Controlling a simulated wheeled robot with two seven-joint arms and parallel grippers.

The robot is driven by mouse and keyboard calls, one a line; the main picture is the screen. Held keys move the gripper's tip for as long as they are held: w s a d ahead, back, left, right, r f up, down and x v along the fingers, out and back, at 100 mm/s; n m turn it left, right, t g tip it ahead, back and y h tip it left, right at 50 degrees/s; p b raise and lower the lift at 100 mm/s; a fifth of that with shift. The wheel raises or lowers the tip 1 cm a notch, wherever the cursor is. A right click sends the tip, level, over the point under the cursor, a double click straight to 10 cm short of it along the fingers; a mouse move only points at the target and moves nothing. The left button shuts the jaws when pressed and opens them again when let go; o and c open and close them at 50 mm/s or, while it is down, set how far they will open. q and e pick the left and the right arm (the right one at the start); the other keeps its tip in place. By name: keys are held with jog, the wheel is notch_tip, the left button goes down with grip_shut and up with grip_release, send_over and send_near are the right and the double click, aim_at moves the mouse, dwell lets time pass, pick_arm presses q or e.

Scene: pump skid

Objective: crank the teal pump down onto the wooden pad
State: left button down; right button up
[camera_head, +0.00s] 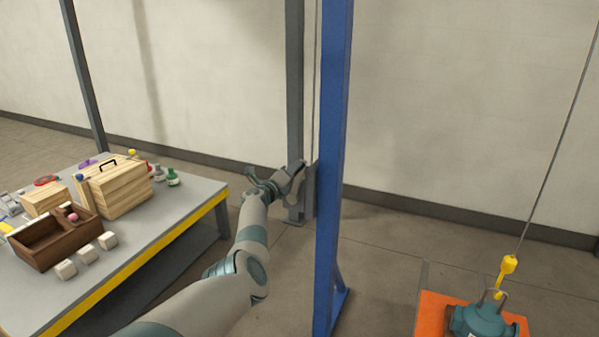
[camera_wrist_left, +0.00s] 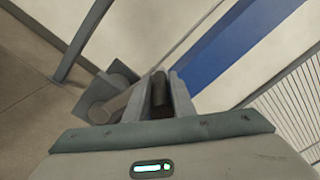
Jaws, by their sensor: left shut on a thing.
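The teal pump (camera_head: 482,321) is at the lower right of the head view, cut off by the frame's bottom edge. A yellow hook (camera_head: 507,268) on a thin cable is at its top handle. An orange surface (camera_head: 430,314) shows around and below the pump; I cannot tell if they touch. I cannot make out the wooden pad. My left gripper (camera_head: 296,178) is at the grey winch bracket (camera_head: 309,192) by the posts. In the left wrist view, my left gripper (camera_wrist_left: 160,92) is shut on the dark crank handle (camera_wrist_left: 160,88). My right gripper is out of view.
A blue post (camera_head: 334,150) stands just right of my left gripper, with a grey post (camera_head: 295,80) behind. A grey table (camera_head: 190,208) with a yellow edge, wooden boxes and several small items stands at left. Bare floor lies between the post and the orange surface.

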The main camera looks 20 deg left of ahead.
pick_arm(q)
jog(key=c, duration=1.6)
grip_release()
jog(key=shift+s+f, duration=0.15)
jog(key=shift+f, duration=0.3)
jog(key=shift+o, duration=0.3)
jog(key=shift+a+r, duration=0.15)
jog(key=shift+a, duration=0.1)
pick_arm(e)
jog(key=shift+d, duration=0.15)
pick_arm(q)
jog(key=shift+d+r, duration=0.1)
jog(key=shift+r, duration=0.05)
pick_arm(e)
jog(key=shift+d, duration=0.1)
pick_arm(q)
jog(key=shift+s+p, duration=0.25)
jog(key=shift+p, duration=0.05)
jog(key=shift+s+r+p, duration=0.1)
jog(key=shift+s+p, duration=0.55)
jog(key=shift+s, duration=0.25)
jog(key=s, duration=1.5)
jog(key=shift+s+d+f+b, duration=0.2)
jog(key=shift+s+d+b, duration=0.1)
jog(key=shift+d, duration=0.05)
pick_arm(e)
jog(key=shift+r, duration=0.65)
